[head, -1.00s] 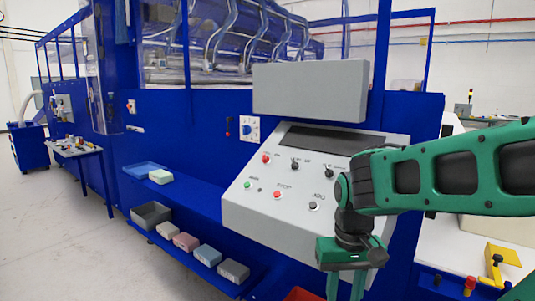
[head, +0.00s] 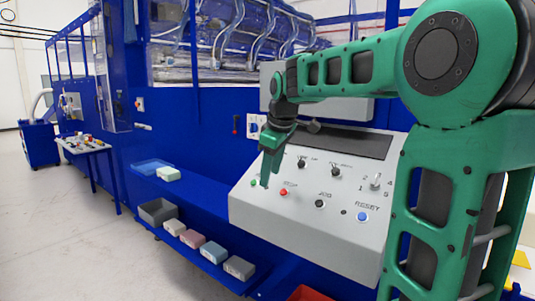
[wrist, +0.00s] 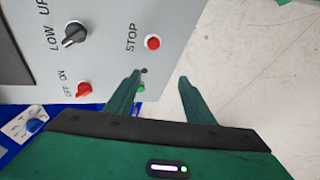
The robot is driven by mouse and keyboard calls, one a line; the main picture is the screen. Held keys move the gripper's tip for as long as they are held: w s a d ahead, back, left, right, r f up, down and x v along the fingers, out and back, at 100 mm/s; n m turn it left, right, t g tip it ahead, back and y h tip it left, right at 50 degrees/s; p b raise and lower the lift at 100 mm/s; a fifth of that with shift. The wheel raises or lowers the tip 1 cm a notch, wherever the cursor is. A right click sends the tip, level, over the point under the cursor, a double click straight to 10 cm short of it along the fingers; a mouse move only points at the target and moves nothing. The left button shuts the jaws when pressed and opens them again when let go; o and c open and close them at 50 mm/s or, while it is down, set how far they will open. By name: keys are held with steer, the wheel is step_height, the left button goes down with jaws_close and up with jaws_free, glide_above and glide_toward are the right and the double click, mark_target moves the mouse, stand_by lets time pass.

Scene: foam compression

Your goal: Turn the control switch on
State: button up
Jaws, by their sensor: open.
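The control switch (wrist: 84,89) is a red knob on the grey panel (head: 300,226), beside ON and OFF lettering in the wrist view. I cannot tell which way it points. In the head view my arm's end hides it. My gripper (head: 266,179) hangs over the panel's left part, fingers pointing down. In the wrist view my gripper (wrist: 160,79) is open with nothing between its fingers. The red knob lies to the left of the left finger, apart from it.
A red STOP button (wrist: 153,42) and a green button (wrist: 141,88) are close to the left finger. A black LOW/UP knob (wrist: 74,35) sits farther along. A blue knob on a white plate (wrist: 28,125) is at the lower left.

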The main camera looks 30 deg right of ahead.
steer(key=w+d+r+n+h, duration=0.1)
steer(key=w+d+r+n, duration=0.55)
steer(key=w+r, duration=0.45)
steer(key=shift+h, duration=0.3)
steer(key=x, duration=0.6)
steer(key=s+x, duration=0.1)
steer(key=x, duration=0.2)
steer(key=shift+w+d+f, duration=0.1)
steer(key=shift+d+f, duration=0.25)
steer(key=shift+f, duration=0.1)
steer(key=c, duration=1)
steer(key=shift+a, duration=0.3)
steer(key=shift+c, duration=0.2)
steer(key=shift+d, duration=0.15)
